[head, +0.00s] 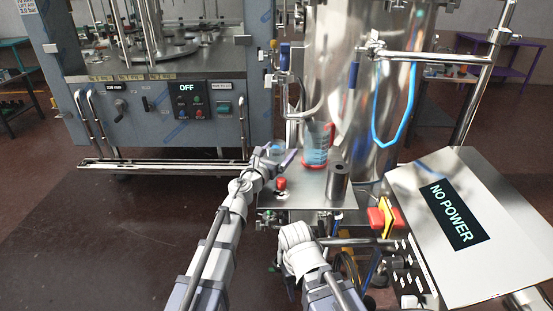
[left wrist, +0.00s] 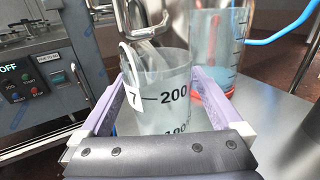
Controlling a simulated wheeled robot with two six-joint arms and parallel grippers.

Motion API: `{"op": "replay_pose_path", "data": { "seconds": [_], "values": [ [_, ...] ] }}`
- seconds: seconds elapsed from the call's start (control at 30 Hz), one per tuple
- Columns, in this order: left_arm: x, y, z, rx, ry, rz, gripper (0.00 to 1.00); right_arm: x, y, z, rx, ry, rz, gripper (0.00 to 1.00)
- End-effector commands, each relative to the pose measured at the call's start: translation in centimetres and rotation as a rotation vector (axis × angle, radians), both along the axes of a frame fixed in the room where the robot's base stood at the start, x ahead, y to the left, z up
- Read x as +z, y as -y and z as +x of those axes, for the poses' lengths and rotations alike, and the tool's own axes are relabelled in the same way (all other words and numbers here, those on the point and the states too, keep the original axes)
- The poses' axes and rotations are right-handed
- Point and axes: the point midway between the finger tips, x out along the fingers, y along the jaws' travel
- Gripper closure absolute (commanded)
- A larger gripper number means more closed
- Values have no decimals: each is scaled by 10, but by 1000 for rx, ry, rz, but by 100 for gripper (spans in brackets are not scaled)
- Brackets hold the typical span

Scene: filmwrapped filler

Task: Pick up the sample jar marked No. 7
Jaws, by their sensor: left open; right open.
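The sample jar (left wrist: 165,88) is a clear, upright vessel with dark 100 and 200 marks. A white tag with a 7 (left wrist: 133,98) hangs at its left side. In the left wrist view my left gripper (left wrist: 160,108) is open, one lilac finger on each side of the jar; I cannot tell whether they touch it. In the head view my left gripper (head: 280,158) is over the left part of a steel shelf (head: 310,198), and the jar is hard to make out there. My right gripper (head: 299,243) is low in front of the shelf, apart from the jar, its fingertips unclear.
A dark cylinder (head: 337,182) and a red knob (head: 281,184) are on the shelf. A steel tank (head: 345,90) rises behind. A NO POWER panel (head: 483,195) is at right.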

Motion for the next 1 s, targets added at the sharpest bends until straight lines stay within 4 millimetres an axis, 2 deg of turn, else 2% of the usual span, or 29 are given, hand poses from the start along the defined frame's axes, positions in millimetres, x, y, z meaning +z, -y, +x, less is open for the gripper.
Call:
{"op": "replay_pose_path", "data": {
  "seconds": [0.07,0.3,1.0],
  "values": [
    [0,4,8,-1,0,0,0,0,0,0,0,0,0,47],
    [0,4,7,0,0,0,1,0,0,0,0,0,0,47],
    [0,4,8,0,0,0,80,0,0,0,0,0,0,47]
  ]
}}
